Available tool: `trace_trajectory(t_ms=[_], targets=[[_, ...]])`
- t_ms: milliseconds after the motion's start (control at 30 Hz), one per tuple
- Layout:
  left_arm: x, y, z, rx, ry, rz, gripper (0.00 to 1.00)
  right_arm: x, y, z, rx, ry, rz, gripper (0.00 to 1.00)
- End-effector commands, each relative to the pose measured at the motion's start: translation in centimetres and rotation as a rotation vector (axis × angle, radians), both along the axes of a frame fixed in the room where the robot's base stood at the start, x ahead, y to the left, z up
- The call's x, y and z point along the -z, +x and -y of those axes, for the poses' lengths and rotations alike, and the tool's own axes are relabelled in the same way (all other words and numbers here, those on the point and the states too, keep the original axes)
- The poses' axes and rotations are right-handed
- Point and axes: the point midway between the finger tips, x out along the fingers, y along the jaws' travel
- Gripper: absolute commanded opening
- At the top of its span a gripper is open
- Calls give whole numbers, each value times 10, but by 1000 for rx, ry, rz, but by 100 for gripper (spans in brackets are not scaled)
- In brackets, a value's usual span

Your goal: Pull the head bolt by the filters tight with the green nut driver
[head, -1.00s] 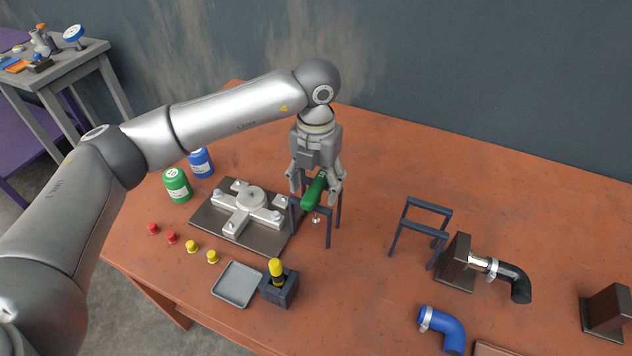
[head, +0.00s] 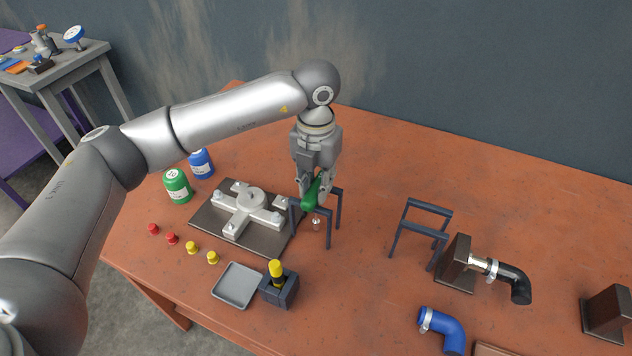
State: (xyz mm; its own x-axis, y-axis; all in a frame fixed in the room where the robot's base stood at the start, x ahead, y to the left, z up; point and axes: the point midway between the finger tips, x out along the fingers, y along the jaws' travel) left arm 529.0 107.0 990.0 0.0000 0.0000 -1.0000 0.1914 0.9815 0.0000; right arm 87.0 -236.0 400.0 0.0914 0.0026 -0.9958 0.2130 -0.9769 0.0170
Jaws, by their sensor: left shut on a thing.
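My left gripper (head: 316,188) is shut on the green nut driver (head: 310,197), over a dark rack (head: 325,212). The driver's green handle shows between the fingers, and a small metal tip shows below it; the driver still lies within the rack's frame. The cylinder head (head: 246,212), a grey cross-shaped casting with bolts at its arm ends, sits on a dark plate left of the rack. The green filter (head: 178,186) and blue filter (head: 201,163) stand beyond its left side. The head bolt nearest them (head: 218,194) is at the casting's left arm. My right gripper is out of view.
A yellow-handled tool stands in a dark block (head: 279,288) beside a grey tray (head: 237,285). Red caps (head: 172,238) and yellow caps (head: 192,247) line the front left. An empty rack (head: 421,232), pipe stand (head: 456,263) and blue hose (head: 442,328) lie right. The back is clear.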

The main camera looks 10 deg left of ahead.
Motion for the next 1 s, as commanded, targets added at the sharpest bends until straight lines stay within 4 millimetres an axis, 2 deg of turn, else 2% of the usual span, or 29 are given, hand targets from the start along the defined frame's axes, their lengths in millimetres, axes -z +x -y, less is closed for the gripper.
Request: trace_trajectory(t_ms=[233, 1000], targets=[[-6, 0, 0, 0, 0, 2, 0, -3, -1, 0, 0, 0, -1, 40], [-84, 0, 0, 1, -1, 1, 0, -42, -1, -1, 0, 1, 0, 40]])
